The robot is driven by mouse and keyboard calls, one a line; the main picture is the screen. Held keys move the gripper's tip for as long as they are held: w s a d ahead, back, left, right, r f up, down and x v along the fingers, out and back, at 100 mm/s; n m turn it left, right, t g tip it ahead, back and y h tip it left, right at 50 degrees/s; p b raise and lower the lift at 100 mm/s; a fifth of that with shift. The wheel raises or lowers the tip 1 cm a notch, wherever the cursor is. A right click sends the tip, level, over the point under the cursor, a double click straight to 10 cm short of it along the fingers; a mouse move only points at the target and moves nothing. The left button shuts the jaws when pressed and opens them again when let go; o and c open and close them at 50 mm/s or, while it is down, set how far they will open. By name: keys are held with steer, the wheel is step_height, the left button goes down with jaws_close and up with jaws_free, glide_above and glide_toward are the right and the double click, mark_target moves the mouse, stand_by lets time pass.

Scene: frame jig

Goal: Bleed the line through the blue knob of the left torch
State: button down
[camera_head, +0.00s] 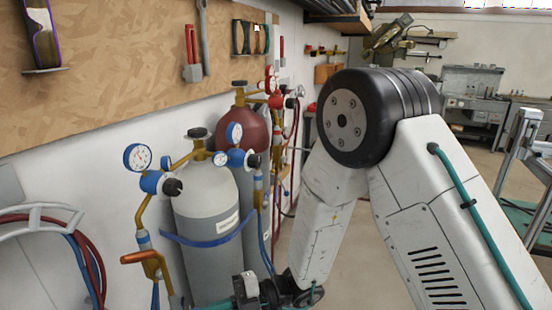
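A brass-coloured torch-like fitting with an orange lever (142,258) hangs at the lower left, below a blue regulator (154,182) with round gauges. A blue piece (143,239) sits on it just above the lever; I cannot tell whether it is the knob. A second brass fitting (258,190) with blue parts hangs further right, beside the cylinders. My gripper (246,288) is at the bottom edge, right of the orange lever and apart from it, in front of the grey cylinder's base. Its fingers are small and partly cut off, so its opening is unclear.
A grey cylinder (210,205) with a blue strap and a dark red cylinder (245,130) stand against the wall. Coiled red and blue hoses (75,235) hang at far left. A tool board (120,70) is above. My arm covers the centre right. Workbenches stand behind.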

steer(key=shift+s+d+r, duration=0.15)
steer(key=shift+s+r, duration=0.2)
steer(key=shift+r, duration=0.15)
stand_by(0.8)
steer(key=shift+w+r, duration=0.3)
steer(key=shift+r, duration=0.25)
stand_by(0.6)
steer(key=shift+w+v, duration=0.2)
steer(key=shift+v, duration=1.25)
steer(key=shift+w+v, duration=0.2)
steer(key=shift+v, duration=1.25)
steer(key=s+a+n, duration=0.2)
steer(key=a+n, duration=0.3)
steer(key=a, duration=0.1)
steer(key=shift+s+f+n+t, duration=0.3)
steer(key=shift+s+f+t, duration=0.05)
steer(key=shift+f+t, duration=0.05)
